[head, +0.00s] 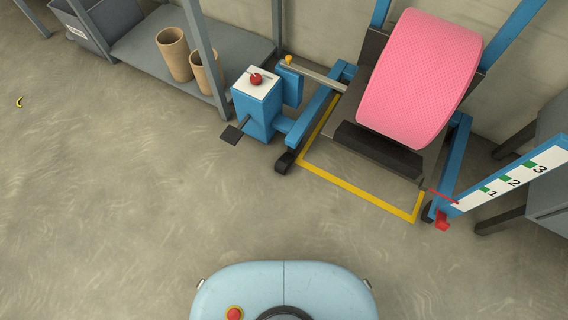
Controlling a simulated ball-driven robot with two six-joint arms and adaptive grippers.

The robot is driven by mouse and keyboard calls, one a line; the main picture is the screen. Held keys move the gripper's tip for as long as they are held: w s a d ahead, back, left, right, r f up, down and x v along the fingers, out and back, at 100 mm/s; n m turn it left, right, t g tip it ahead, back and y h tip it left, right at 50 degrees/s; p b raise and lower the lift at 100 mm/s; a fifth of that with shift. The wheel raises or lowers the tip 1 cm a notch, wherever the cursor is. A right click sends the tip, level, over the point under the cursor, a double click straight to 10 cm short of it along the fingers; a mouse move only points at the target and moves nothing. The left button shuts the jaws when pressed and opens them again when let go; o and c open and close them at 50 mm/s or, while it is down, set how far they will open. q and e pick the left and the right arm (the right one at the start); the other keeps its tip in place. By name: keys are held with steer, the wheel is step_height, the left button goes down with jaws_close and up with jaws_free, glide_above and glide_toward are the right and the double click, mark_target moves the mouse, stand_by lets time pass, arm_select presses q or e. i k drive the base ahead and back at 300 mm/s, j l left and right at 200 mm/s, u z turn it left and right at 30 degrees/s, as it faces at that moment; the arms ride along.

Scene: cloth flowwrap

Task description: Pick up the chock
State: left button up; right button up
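No object is plainly marked as the chock. A long dark block (378,150) lies against the lower front of the large pink roll (422,78), on the blue-framed stand; it may be the chock. A small red piece (442,221) sits low by the stand's right front corner; I cannot tell what it is. Neither my left nor my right gripper is in view.
A blue pedestal (258,108) with a red knob and a black pedal (231,135) stands left of the roll. A yellow floor line (360,193) borders the stand. A numbered board (510,181) is at right. A shelf (150,50) holds cardboard tubes. Open floor lies left.

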mark_target(282, 166)
steer(key=i+j+z, duration=0.2)
steer(key=j, duration=0.15)
steer(key=i+j+z, duration=0.25)
steer(key=j, duration=0.15)
steer(key=j+z, duration=0.2)
steer(key=j, duration=0.15)
steer(key=i+j+z, duration=0.2)
steer(key=j, duration=0.25)
steer(key=j+z, duration=0.2)
steer(key=j, duration=0.25)
